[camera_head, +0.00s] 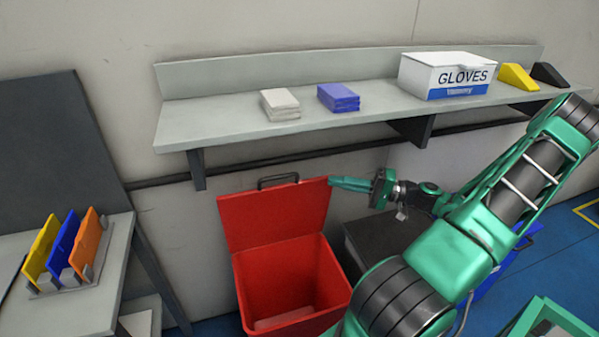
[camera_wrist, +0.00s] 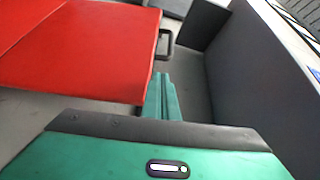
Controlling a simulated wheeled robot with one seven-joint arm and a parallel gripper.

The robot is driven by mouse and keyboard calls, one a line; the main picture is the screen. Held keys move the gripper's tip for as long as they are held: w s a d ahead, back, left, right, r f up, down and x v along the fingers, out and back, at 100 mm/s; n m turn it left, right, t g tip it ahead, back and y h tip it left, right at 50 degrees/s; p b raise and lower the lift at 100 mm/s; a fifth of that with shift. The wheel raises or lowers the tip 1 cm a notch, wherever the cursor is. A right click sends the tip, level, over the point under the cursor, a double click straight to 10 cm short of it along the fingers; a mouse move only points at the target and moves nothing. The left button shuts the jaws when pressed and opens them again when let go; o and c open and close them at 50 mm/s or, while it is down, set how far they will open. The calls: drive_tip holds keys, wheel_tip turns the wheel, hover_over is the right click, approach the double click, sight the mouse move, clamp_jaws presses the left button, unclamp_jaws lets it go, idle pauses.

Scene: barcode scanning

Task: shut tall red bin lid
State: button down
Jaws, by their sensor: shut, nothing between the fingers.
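The tall red bin (camera_head: 290,285) stands open below the shelf, with a pale flat item visible inside at the bottom. Its red lid (camera_head: 275,212) is raised upright at the back, with a dark handle (camera_head: 278,180) on its top edge. My gripper (camera_head: 335,183) is shut and empty, its tips at the lid's upper right corner. In the wrist view the closed green fingers (camera_wrist: 162,98) lie beside the edge of the red lid (camera_wrist: 85,50), near the handle (camera_wrist: 164,45). I cannot tell whether they touch the lid.
A wall shelf (camera_head: 220,124) above the bin holds white and blue stacks and a glove box (camera_head: 446,76). A dark bin (camera_head: 385,240) stands right of the red bin. A side table (camera_head: 60,305) with coloured folders is at the left.

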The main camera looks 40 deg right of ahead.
sight(306, 179)
drive_tip(key=x, duration=1)
drive_tip(key=shift+w+d+r, duration=0.15)
drive_tip(key=shift+d+r, duration=0.1)
drive_tip(key=shift+r, duration=0.05)
